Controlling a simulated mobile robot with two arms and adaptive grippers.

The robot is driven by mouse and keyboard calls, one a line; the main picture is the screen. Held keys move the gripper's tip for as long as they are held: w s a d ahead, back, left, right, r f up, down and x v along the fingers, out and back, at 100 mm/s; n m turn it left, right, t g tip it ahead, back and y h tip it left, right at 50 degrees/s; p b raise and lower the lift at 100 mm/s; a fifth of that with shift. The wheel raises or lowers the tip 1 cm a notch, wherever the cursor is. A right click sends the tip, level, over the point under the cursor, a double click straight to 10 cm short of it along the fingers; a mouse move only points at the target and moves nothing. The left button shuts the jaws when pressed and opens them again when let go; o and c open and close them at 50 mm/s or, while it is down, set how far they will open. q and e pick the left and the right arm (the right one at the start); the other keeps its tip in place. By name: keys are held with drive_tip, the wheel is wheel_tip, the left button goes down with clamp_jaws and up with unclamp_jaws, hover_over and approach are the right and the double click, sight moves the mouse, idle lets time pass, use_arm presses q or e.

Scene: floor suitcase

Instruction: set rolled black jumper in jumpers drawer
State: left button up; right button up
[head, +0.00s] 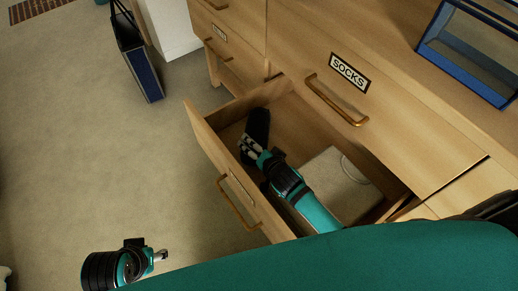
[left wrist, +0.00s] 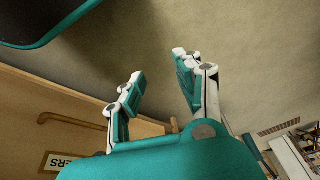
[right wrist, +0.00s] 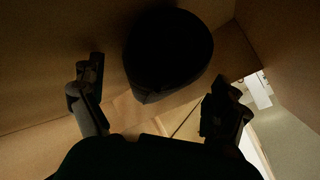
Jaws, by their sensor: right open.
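The rolled black jumper (head: 259,121) lies in the far left corner of the open drawer (head: 205,133). In the right wrist view the jumper (right wrist: 168,55) is a dark rounded roll just beyond the fingertips. My right gripper (head: 248,148) reaches down into the drawer beside the jumper. Its fingers (right wrist: 155,90) are spread apart, with nothing gripped between them. My left gripper (head: 160,256) is open and empty outside the drawer, over the floor.
A pale folded item (head: 327,180) lies in the drawer's near right part. The closed SOCKS drawer (head: 375,90) is above. A blue-framed clear box (head: 470,50) stands on the dresser top. A dark blue bag (head: 140,65) stands on the floor.

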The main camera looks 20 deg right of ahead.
drive_tip(key=shift+s+r, duration=0.15)
use_arm(q)
wheel_tip(320, 180, down, 12)
drive_tip(key=p, duration=0.3)
drive_tip(key=shift+d+g, duration=0.15)
drive_tip(key=shift+g, duration=0.15)
use_arm(e)
drive_tip(key=v, duration=1.1)
drive_tip(key=shift+s+r, duration=0.2)
use_arm(q)
drive_tip(key=shift+w+r, duration=0.1)
drive_tip(key=shift+r, duration=0.05)
use_arm(e)
drive_tip(key=shift+r, duration=0.1)
